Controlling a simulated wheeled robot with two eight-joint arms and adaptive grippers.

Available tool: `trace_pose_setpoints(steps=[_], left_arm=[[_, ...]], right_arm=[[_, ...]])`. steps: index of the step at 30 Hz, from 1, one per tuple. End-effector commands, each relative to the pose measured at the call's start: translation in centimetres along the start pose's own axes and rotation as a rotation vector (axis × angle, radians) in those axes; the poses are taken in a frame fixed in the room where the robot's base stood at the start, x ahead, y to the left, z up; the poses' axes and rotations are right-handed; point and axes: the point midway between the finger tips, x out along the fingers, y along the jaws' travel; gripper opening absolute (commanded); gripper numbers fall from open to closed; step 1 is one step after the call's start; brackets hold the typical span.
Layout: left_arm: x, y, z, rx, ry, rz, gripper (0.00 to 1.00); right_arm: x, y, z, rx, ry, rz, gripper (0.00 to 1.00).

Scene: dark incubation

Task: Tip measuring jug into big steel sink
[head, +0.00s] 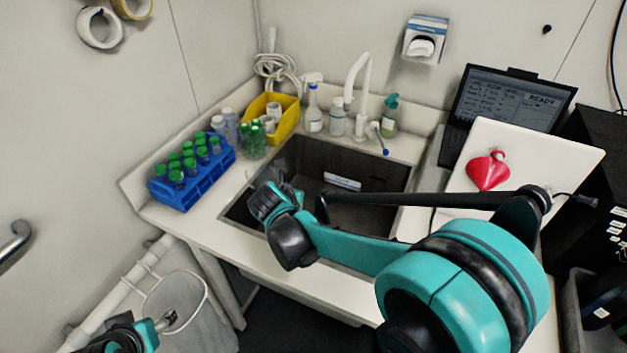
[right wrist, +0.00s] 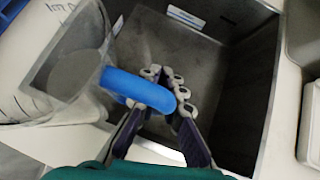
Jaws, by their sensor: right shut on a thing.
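The measuring jug (right wrist: 40,70) is clear with printed markings and a blue handle (right wrist: 140,90), at the left of the right wrist view. My right gripper (right wrist: 172,118) is shut on that handle. In the head view my right gripper (head: 264,200) is over the left part of the big steel sink (head: 385,172), and the jug is hardly visible there. The sink's dark basin also shows in the right wrist view (right wrist: 235,100). I cannot tell the jug's exact tilt or its contents. My left gripper (head: 168,320) is low at the left, away from the counter; its opening is unclear.
A blue rack (head: 193,180) of green-capped tubes stands left of the sink. A yellow bin (head: 287,118), several bottles and a white tap (head: 362,82) line the back. A laptop (head: 508,103) and a red flask-shaped item (head: 488,170) are at the right.

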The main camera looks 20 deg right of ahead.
Motion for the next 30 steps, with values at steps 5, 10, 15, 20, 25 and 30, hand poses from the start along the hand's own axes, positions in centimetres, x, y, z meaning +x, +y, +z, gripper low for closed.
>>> trace_pose_setpoints(steps=[5,10,15,20,25,30], left_arm=[[-0.9,0.0,-0.6,0.0,0.0,0.0,0.61],[-1.4,0.0,-0.9,0.0,0.0,0.0,0.61],[-1.6,0.0,-1.1,0.0,0.0,0.0,0.61],[-1.4,0.0,-1.0,0.0,0.0,0.0,0.61],[-0.8,0.0,-0.6,0.0,0.0,0.0,0.61],[0.0,0.0,0.0,0.0,0.0,0.0,0.61]], right_arm=[[3.8,-2.8,2.4,0.314,-0.002,-0.321,0.0],[5.7,-5.5,3.5,0.588,-0.002,-0.592,0.0],[6.4,-6.9,3.7,0.742,-0.001,-0.743,0.0],[6.8,-7.2,3.2,0.796,-0.006,-0.757,0.0],[7.7,-7.3,2.1,0.858,-0.026,-0.689,0.0],[8.9,-7.4,0.8,0.941,-0.053,-0.598,0.0]])
